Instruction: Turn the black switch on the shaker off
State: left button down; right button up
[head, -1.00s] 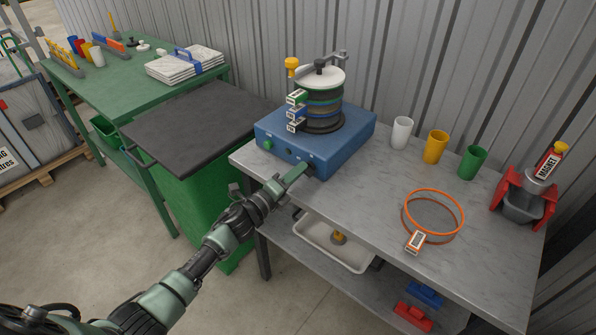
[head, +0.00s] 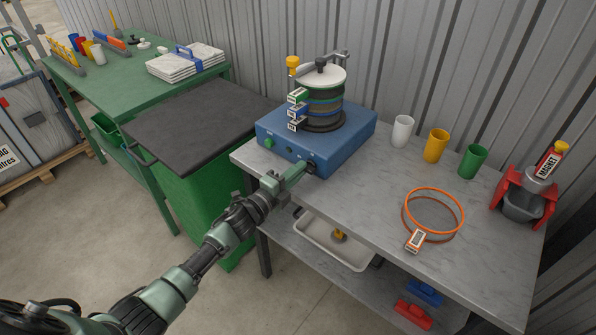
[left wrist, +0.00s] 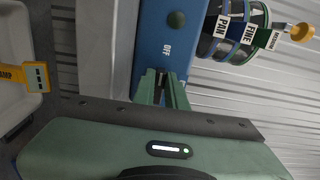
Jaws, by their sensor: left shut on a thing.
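The blue shaker (head: 345,147) stands on the grey bench with a stack of sieves (head: 321,98) clamped on top. The black switch (head: 312,166) is at the right end of its front face, mostly covered by my fingertips. My left gripper (head: 303,171) reaches the front face and is shut on the black switch. In the left wrist view the fingers (left wrist: 162,88) are close together on a dark part of the blue panel (left wrist: 150,25), below a white "OFF" label. How far the switch is turned cannot be told. My right gripper is not in view.
A green button (head: 269,143) is at the left of the shaker's front. An orange ring (head: 433,191) with a tag and several cups lie to the right. A white tray (head: 318,246) is on the lower shelf. A green bin (head: 205,190) with a dark lid stands left.

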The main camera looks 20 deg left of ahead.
pick_arm(q)
jog(key=shift+f, duration=0.1)
jog(key=c, duration=1.4)
grip_release()
jog(key=shift+c, duration=0.2)
jog(key=v, duration=0.8)
jog(key=shift+b, duration=0.45)
